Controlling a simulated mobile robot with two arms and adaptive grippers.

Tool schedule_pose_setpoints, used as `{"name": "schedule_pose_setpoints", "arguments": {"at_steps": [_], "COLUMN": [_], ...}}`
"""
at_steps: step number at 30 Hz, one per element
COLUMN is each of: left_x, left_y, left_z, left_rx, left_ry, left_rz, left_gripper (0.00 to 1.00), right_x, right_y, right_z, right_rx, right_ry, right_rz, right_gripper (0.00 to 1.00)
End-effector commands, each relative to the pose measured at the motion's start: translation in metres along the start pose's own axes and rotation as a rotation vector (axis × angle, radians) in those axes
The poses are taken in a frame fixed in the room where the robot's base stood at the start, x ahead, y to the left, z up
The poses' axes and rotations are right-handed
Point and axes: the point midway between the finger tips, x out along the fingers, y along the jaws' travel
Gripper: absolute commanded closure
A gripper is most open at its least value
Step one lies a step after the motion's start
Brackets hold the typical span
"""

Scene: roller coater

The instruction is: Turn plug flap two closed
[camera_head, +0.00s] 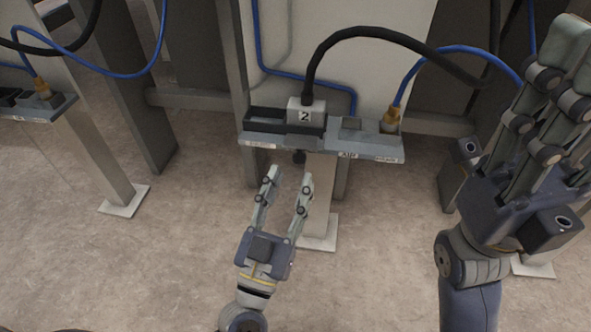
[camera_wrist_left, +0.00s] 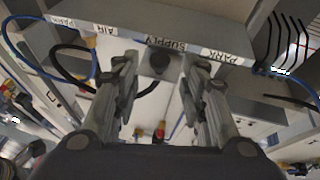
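A grey block marked "2" (camera_head: 306,115) sits on a narrow metal shelf (camera_head: 375,148), with a thick black cable rising from its top. A flap is not clearly distinguishable on it. My left gripper (camera_head: 290,175) is open and empty, fingers pointing toward the knob, just below and in front of the shelf. My right gripper (camera_head: 572,45) is raised at the right; its finger gap is unclear.
A brass fitting (camera_head: 391,118) with a blue hose stands at the shelf's right end. A post (camera_head: 318,190) supports the shelf. A similar shelf (camera_head: 45,108) stands at the left. The floor in front is clear.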

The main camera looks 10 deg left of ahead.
Motion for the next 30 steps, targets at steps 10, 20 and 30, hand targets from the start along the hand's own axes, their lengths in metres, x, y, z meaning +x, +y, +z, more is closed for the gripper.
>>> {"name": "schedule_pose_setpoints", "arguments": {"at_steps": [10, 20, 30], "left_x": [0.035, 0.035, 0.036], "left_y": [0.0, 0.0, 0.0], "left_z": [0.0, 0.0, -0.001], "left_rx": [0.0, 0.0, 0.0], "left_ry": [0.0, -0.001, -0.002], "left_rz": [0.0, 0.001, 0.0], "left_gripper": [0.6, 0.72, 1.0], "right_x": [0.003, 0.003, 0.005], "right_y": [-0.001, -0.001, -0.001], "right_z": [-0.002, -0.002, -0.002], "right_rx": [-0.002, -0.002, -0.002], "right_ry": [0.017, 0.016, 0.017], "right_rz": [-0.007, -0.007, -0.007], "right_gripper": [0.59, 0.59, 0.59]}}
